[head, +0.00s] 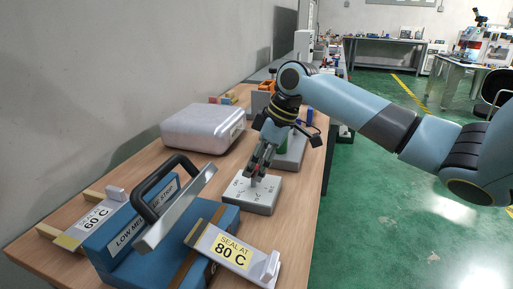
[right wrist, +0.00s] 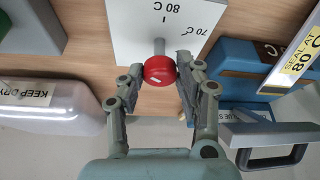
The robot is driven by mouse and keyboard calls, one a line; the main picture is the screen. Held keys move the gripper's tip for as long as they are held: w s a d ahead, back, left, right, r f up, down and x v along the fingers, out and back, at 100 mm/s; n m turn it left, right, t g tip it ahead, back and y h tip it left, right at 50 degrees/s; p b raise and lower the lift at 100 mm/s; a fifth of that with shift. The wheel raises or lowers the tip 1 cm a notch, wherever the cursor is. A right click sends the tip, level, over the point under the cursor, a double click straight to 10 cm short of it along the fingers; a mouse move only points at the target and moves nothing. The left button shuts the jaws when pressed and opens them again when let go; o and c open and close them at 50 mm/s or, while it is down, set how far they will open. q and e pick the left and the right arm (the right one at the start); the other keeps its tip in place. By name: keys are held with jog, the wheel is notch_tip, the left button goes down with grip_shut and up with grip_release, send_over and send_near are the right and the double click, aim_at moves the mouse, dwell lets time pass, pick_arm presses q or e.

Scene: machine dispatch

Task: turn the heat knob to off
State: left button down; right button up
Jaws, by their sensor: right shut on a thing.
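The heat knob (right wrist: 160,70) is a red round cap on a grey shaft, with a white mark on its face. It stands on a light grey control box (head: 250,194) with temperature labels; 80 C and 70 C are readable in the right wrist view (right wrist: 128,30). My right gripper (head: 259,168) reaches down over the box in the head view. In the right wrist view my right gripper (right wrist: 160,82) has a finger on each side of the knob and is shut on it. The off label cannot be made out. My left gripper is not in view.
A blue sealer (head: 150,240) with a black handle stands at the front left. A "SEAL AT 80 C" plate (head: 232,252) lies beside it, and a "60 C" plate (head: 92,220) farther left. A silver case (head: 202,127) is behind.

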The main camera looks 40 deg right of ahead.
jog(key=m+h+p, duration=0.1)
jog(key=m+p, duration=0.1)
jog(key=p, duration=0.2)
jog(key=m+h+p, duration=0.1)
jog(key=m+p, duration=0.2)
jog(key=p, duration=0.1)
jog(key=m+t+h+p, duration=0.1)
jog(key=m+p, duration=0.2)
jog(key=p, duration=0.1)
jog(key=shift+a+r, duration=0.3)
jog(key=shift+f+m+h+p, duration=0.2)
jog(key=shift+m+h+p, duration=0.4)
jog(key=shift+m+p, duration=0.8)
jog(key=shift+m, duration=0.4)
jog(key=o, duration=1.1)
jog(key=shift+o, duration=0.2)
jog(key=v, duration=1.1)
jog(key=shift+r, duration=0.4)
jog(key=shift+s+a, duration=0.1)
jog(key=shift+s, duration=0.1)
